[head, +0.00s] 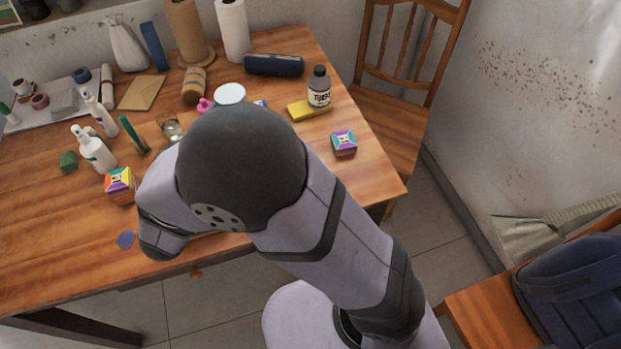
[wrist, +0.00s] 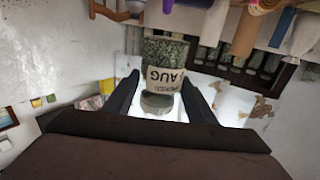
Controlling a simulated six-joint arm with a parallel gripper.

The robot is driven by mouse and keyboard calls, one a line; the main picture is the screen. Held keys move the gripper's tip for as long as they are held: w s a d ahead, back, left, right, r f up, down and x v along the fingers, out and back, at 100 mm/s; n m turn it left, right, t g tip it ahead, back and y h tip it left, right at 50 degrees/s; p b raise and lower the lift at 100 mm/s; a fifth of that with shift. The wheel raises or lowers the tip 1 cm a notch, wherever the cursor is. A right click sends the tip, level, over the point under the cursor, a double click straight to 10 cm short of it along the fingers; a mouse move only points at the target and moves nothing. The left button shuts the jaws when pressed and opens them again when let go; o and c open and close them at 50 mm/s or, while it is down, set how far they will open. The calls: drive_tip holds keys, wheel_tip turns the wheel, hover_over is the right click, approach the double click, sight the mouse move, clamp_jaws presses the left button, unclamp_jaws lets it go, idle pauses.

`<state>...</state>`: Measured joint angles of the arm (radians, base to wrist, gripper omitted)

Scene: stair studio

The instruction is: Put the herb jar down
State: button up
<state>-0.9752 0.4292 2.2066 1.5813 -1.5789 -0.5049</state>
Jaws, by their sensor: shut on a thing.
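The herb jar (wrist: 165,52), clear with dark green flecks and a pale label with dark lettering, is in the middle of the wrist view. Its grey lid end (wrist: 157,104) points toward my gripper (wrist: 161,82). My gripper is shut on the jar, with one dark finger on each side. What lies directly beneath the jar is not clear. In the head view my arm hides the gripper and the jar above the wooden table (head: 60,225).
A white round disc (head: 230,94), yellow block (head: 309,109), dark bottle (head: 319,88) and colourful cube (head: 344,143) stand beyond my arm. Another cube (head: 120,185) and white spray bottles (head: 93,149) stand left. Bare wood shows at the front left and right.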

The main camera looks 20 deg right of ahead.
drive_tip(key=s+d+r+m+g+h+p, duration=0.2)
drive_tip(key=s+d+r, duration=0.15)
drive_tip(key=d, duration=0.35)
drive_tip(key=s+d+r+m+g+h+p, duration=0.1)
drive_tip(key=s+d+r+m+g+h, duration=0.1)
drive_tip(key=s+d, duration=0.45)
drive_tip(key=shift+w+d+f+b, duration=0.2)
drive_tip(key=shift+w+f, duration=0.1)
drive_tip(key=shift+f, duration=3.35)
drive_tip(key=shift+w+d+f+b, duration=0.1)
drive_tip(key=shift+w+d+f, duration=0.2)
drive_tip(key=shift+f, duration=3.3)
drive_tip(key=shift+w+d+f+b, duration=0.15)
drive_tip(key=shift+w+f, duration=0.2)
drive_tip(key=shift+f, duration=3.3)
drive_tip(key=shift+f, duration=0.1)
drive_tip(key=o, duration=1.3)
drive_tip(key=shift+c, duration=0.2)
drive_tip(key=shift+a+n, duration=0.1)
drive_tip(key=shift+n, duration=0.2)
